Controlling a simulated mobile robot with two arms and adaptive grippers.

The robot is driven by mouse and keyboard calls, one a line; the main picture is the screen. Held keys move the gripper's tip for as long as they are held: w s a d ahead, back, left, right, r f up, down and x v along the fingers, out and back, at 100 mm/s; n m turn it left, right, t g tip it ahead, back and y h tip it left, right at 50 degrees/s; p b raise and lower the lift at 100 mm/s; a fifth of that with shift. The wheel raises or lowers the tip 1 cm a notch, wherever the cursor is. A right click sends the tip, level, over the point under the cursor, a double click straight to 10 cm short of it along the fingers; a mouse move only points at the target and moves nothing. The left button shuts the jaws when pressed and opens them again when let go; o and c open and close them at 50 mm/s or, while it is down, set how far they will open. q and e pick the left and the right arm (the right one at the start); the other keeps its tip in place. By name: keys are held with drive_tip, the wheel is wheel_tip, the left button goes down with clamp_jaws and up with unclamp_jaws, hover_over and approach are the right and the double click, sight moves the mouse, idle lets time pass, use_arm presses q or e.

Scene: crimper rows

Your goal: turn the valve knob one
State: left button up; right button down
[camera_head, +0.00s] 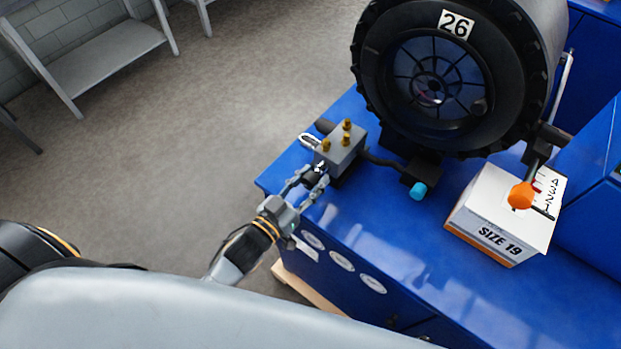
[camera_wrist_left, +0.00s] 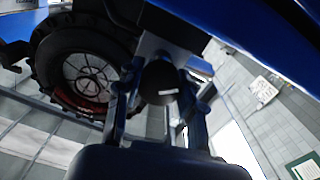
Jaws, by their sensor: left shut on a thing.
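The valve knob (camera_wrist_left: 160,84) is a small black round knob with a white mark, on the front of a grey valve block (camera_head: 342,148) with brass fittings on top. The block sits at the near left corner of the blue machine. My left gripper (camera_head: 314,184) is shut on the knob, its two fingers on either side of it. In the left wrist view the fingers (camera_wrist_left: 158,105) flank the knob, which sits between them. In the head view the knob is mostly hidden by the fingers. My right gripper is in neither view.
A large black ribbed wheel marked 26 (camera_head: 457,25) stands on the blue machine (camera_head: 400,236) behind the valve block. A white SIZE 19 box (camera_head: 486,205), an orange ball-ended lever (camera_head: 521,195) and a cyan knob (camera_head: 418,191) are to the right. Open floor (camera_head: 190,140) lies left.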

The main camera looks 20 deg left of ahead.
use_arm(q)
drive_tip(key=shift+m, duration=0.3)
drive_tip(key=m, duration=0.2)
drive_tip(key=shift+m, duration=0.3)
drive_tip(key=m, duration=0.3)
drive_tip(key=shift+m+p, duration=0.3)
drive_tip(key=shift+m, duration=0.1)
drive_tip(key=m, duration=0.3)
drive_tip(key=shift+m+b, duration=0.35)
drive_tip(key=shift+m, duration=1.75)
